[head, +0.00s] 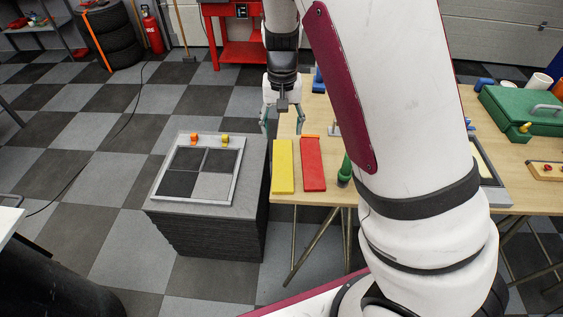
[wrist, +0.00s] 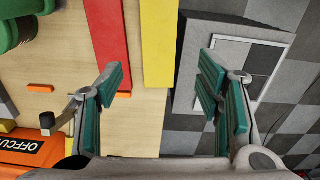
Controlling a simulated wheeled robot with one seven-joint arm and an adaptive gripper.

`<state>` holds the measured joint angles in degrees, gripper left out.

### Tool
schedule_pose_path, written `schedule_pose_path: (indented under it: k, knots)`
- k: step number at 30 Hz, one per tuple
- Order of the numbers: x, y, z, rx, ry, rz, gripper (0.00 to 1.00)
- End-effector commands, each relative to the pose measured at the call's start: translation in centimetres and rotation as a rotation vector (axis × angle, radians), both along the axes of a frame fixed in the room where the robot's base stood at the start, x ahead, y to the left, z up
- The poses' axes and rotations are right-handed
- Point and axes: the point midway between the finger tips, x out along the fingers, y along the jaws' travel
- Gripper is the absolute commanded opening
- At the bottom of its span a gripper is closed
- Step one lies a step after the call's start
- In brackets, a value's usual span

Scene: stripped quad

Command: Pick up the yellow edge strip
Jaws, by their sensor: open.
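The yellow edge strip (head: 283,166) lies flat on the wooden table near its left edge, just left of a red strip (head: 312,163). In the wrist view the yellow strip (wrist: 159,45) runs from the top edge down to about mid-picture, between my finger lines. My gripper (head: 283,129) is open and empty, above the far end of the strips. In the wrist view its teal-padded fingers (wrist: 170,92) are spread wide, with the red strip (wrist: 108,35) near the left finger.
A grey stand (head: 213,222) with a framed checkered panel (head: 200,172) stands beside the table's left edge. A green cylinder (head: 345,172) stands right of the red strip. An orange OFFCUT box (wrist: 22,148) and a small orange piece (wrist: 40,88) lie to the left in the wrist view.

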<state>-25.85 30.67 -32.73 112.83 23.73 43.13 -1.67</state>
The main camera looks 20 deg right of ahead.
Motion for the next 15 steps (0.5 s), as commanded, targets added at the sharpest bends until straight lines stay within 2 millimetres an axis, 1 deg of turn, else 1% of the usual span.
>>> schedule_pose_path:
  k: [9, 12, 15]
  knots:
    - [-0.2, -0.1, -5.8, -0.001, 0.004, -0.003, 0.6]
    - [-0.1, -0.1, -7.0, 0.0, 0.002, -0.002, 0.6]
    - [-0.1, -0.1, -7.7, 0.001, 0.002, 0.0, 0.6]
